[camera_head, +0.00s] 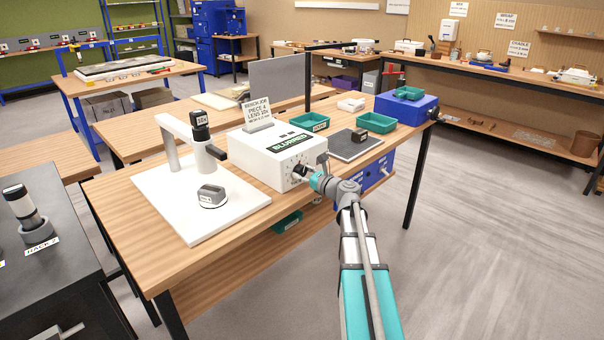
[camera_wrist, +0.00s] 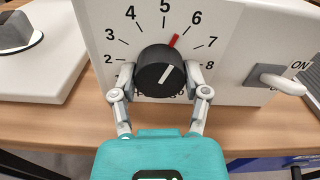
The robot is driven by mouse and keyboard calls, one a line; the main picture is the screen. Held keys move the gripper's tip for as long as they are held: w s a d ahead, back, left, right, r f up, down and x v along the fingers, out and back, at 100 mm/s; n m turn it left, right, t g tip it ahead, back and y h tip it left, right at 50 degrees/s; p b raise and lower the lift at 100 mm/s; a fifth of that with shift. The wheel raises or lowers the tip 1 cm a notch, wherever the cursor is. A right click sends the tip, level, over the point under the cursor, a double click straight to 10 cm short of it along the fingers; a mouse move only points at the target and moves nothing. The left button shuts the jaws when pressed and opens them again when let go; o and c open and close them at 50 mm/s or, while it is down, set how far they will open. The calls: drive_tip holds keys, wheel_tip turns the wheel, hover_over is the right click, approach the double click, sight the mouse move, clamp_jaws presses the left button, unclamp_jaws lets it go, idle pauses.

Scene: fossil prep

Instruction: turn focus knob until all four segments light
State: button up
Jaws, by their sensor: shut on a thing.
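The focus knob (camera_wrist: 160,71) is a black round dial on the white front of a box, with numbers around it. Its white line slants up to the right, and a red mark (camera_wrist: 174,41) at its rim sits between 5 and 6. My gripper (camera_wrist: 160,80) is shut on the knob, one finger on each side. In the head view the white box (camera_head: 262,158) has a display (camera_head: 289,143) on top reading "BLURRED". The lit segments are too small to count.
A lever switch (camera_wrist: 276,79) marked "ON" is right of the knob. A microscope stand on a white base (camera_head: 165,195) is left of the box. A dark mat (camera_head: 350,150), green trays (camera_head: 377,122) and a blue box (camera_head: 405,107) lie to the right.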

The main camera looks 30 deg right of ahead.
drive_tip(key=m, duration=0.5)
drive_tip(key=shift+m, duration=0.4)
drive_tip(key=o, duration=1.2)
drive_tip(key=shift+c, duration=0.2)
drive_tip(key=shift+s, duration=0.1)
drive_tip(key=v, duration=1.2)
